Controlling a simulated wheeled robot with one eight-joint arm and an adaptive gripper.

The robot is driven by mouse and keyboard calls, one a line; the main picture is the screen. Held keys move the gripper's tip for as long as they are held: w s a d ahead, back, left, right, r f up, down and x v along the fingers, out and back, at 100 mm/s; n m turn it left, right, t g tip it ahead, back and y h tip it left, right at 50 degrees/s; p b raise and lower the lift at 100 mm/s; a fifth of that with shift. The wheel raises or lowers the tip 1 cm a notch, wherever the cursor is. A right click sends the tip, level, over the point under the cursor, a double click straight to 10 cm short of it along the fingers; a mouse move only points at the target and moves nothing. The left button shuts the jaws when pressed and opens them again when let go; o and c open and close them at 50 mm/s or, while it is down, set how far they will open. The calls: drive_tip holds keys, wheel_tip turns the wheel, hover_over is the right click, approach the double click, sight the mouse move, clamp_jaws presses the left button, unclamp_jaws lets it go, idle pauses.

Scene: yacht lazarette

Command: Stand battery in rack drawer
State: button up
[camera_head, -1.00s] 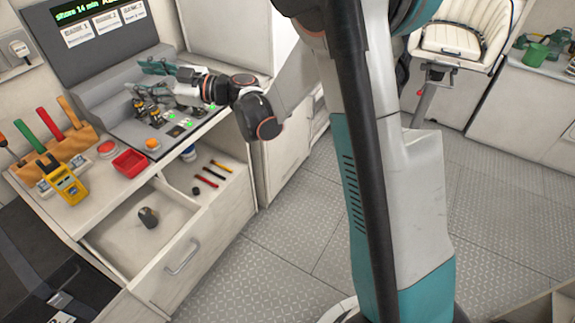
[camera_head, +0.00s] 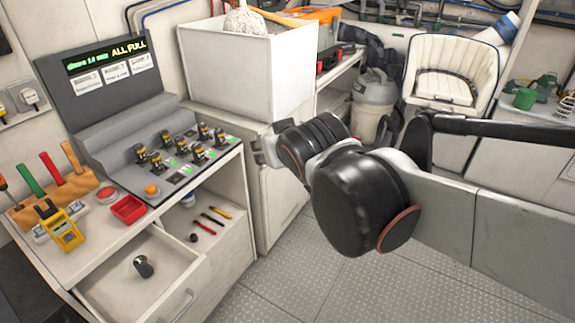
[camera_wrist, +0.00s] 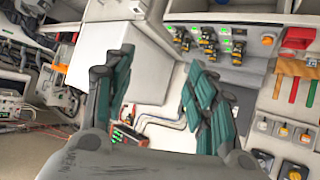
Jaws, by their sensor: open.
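A grey charging console (camera_head: 130,125) with an "ALL FULL" screen stands on the bench at left. Several yellow-and-black batteries (camera_head: 165,138) stand on its sloped panel among green lights; some also show at the top of the wrist view (camera_wrist: 208,42). Below, a pale drawer (camera_head: 172,262) is pulled open. A short dark cylindrical thing (camera_head: 144,266) is inside it; I cannot tell what it is. My gripper (camera_head: 258,152) is to the right of the console, clear of the batteries. In the wrist view its teal fingers (camera_wrist: 160,100) are apart with nothing between them.
A red tray (camera_head: 128,209), a yellow meter (camera_head: 60,228) and a tool block (camera_head: 45,205) occupy the bench's front left. A tall white bin (camera_head: 240,70) with a mop stands behind my gripper. A shelf (camera_head: 205,222) beside the drawer holds small tools. The floor at the centre is open.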

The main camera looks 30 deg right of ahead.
drive_tip(key=s+a+f+g+y, duration=0.1)
drive_tip(key=s+f+g, duration=0.1)
drive_tip(key=s+f, duration=0.2)
drive_tip(key=s+a+f+g+y, duration=0.1)
drive_tip(key=s+f, duration=0.3)
drive_tip(key=s, duration=0.4)
drive_tip(key=shift+s+a+n+g, duration=0.2)
drive_tip(key=shift+a+n+g, duration=0.2)
drive_tip(key=shift+a+g, duration=0.3)
drive_tip(key=shift+a, duration=0.1)
